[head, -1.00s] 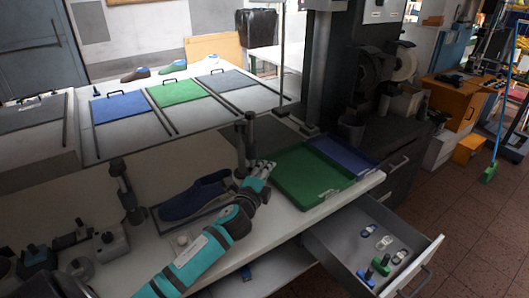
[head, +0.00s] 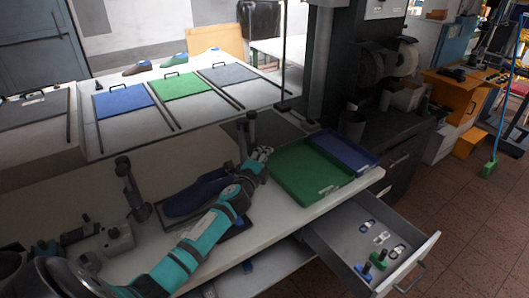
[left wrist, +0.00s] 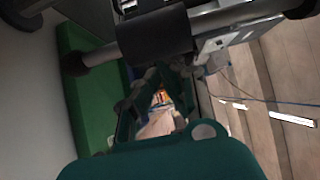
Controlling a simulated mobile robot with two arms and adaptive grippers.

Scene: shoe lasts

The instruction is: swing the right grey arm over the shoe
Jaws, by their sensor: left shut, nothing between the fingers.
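The dark blue shoe (head: 190,200) lies on a dark mat on the white bench, partly hidden by my left arm. The right grey arm (head: 250,130) stands upright beyond the shoe's right end, not over it. The left grey arm (head: 128,185) stands at the shoe's left. My left gripper (head: 263,153) is shut and empty, just right of the right grey arm; I cannot tell whether they touch. In the left wrist view its fingers (left wrist: 160,92) show below a dark cylinder on a grey bar (left wrist: 153,35). My right gripper is out of view.
A green tray (head: 296,196) and a blue tray (head: 347,163) sit right of my left gripper. An open drawer (head: 345,232) with small items juts out at the bench's front right. A machine stands behind; a raised shelf with coloured mats lies at the back.

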